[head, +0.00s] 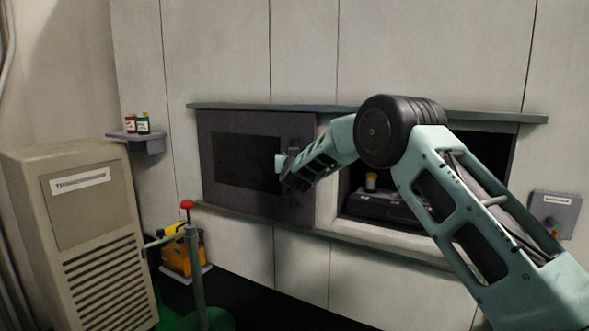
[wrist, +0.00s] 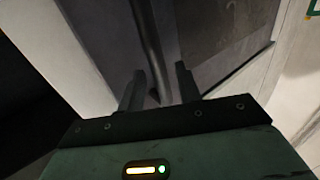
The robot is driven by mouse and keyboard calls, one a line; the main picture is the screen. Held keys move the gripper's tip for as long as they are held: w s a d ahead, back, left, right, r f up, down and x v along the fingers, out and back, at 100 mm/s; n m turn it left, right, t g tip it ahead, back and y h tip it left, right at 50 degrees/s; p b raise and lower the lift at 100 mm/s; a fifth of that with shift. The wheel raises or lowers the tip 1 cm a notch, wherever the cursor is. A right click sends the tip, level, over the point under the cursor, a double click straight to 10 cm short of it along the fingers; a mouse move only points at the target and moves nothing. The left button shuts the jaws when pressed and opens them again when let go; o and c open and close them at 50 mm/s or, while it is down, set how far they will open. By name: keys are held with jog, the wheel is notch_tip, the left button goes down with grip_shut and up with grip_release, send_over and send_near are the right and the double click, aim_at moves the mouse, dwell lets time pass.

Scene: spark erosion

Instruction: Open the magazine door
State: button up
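The magazine door, a dark grey panel (head: 217,192) with a black window, sits shut in the wall opening at centre left in the head view. Its dark surface (wrist: 195,50) also fills the upper middle of the wrist view. A dark upright bar handle (wrist: 150,45) runs along the door near its edge in the wrist view. My gripper (head: 283,169) is at the door's right part, by the handle. In the wrist view my gripper (wrist: 160,80) has its two fingers apart, with the lower end of the handle showing between them. I cannot tell whether they touch it.
A beige cabinet (head: 95,190), a green post (head: 196,270) and a yellow box (head: 178,252) stand at left. A small shelf (head: 150,143) holds bottles.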

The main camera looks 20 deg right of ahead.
jog(key=b+v, duration=0.5)
jog(key=v, duration=1.1)
jog(key=s+a+f+n+g+y, duration=0.45)
jog(key=s+a+y, duration=0.3)
jog(key=a, duration=0.45)
jog(key=s+a+f+n+g+y, duration=0.1)
jog(key=s+a+f+g, duration=0.25)
jog(key=s, duration=0.45)
jog(key=s+a+f+n+g+y, duration=0.1)
jog(key=s+a+f+n+g, duration=0.1)
jog(key=s+a+f, duration=0.45)
jog(key=s+d+f+n+g+h, duration=0.1)
jog(key=s+d+f+g+h, duration=0.1)
jog(key=s, duration=1.1)
jog(key=s+d+f+n+g+h, duration=0.2)
jog(key=s+d+g, duration=0.3)
jog(key=s, duration=0.9)
jog(key=shift+d, duration=0.65)
jog(key=shift+f, duration=0.15)
